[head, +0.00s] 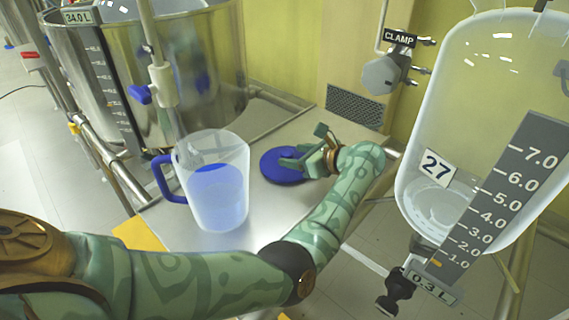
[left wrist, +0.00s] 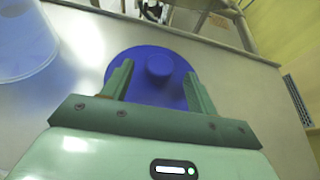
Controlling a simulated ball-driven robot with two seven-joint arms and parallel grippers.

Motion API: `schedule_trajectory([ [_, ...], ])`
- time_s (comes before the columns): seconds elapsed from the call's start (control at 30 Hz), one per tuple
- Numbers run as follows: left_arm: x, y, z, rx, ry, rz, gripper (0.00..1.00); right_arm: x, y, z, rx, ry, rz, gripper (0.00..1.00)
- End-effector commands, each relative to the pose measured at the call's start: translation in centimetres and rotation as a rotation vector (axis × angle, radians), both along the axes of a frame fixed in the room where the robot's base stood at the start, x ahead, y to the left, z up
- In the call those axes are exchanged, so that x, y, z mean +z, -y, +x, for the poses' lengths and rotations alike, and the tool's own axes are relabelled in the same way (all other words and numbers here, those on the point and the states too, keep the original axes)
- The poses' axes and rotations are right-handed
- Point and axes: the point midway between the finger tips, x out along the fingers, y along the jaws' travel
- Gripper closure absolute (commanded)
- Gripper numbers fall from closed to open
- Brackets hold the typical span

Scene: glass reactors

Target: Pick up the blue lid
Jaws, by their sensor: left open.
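The blue lid (head: 283,166) is a round flat disc lying on the metal table, right of the jug in the head view. In the left wrist view the lid (left wrist: 150,62) shows a round raised knob (left wrist: 160,65) at its middle. My left gripper (head: 300,158) is over the lid's right part in the head view. In the left wrist view its two open fingers (left wrist: 158,85) stand on either side of the knob, apart from it. Whether the fingertips touch the lid is unclear. My right gripper is not in view.
A clear jug (head: 220,185) with a blue handle and blue liquid stands left of the lid. Steel vessels (head: 175,65) stand behind. A glass reactor (head: 470,130) marked 27 hangs at the right. The table (head: 270,215) is bare around the lid.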

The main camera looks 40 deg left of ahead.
Motion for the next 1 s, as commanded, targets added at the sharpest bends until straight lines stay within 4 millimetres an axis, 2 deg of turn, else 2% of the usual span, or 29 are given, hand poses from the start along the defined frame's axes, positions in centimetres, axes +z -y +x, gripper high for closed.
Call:
schedule_trajectory([
  [0.2, -1.2, -3.6, 0.1, 0.001, -0.003, 0.004, 0.41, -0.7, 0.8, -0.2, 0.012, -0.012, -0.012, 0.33],
  [0.3, -1.6, -4.7, 0.1, 0.0, -0.003, 0.004, 0.41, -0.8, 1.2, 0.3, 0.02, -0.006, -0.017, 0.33],
  [0.57, -1.5, -5.0, 0.1, -0.002, -0.001, 0.004, 0.41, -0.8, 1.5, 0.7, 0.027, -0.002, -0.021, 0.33],
  [0.73, -1.5, -5.0, 0.1, -0.002, -0.002, 0.004, 0.86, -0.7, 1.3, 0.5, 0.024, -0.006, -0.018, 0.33],
  [0.77, -1.5, -5.0, 0.1, -0.002, -0.002, 0.004, 0.9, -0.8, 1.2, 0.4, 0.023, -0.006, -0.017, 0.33],
  [1.0, -1.5, -5.0, 0.1, -0.002, -0.002, 0.004, 0.9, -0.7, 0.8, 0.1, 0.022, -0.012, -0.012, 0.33],
])
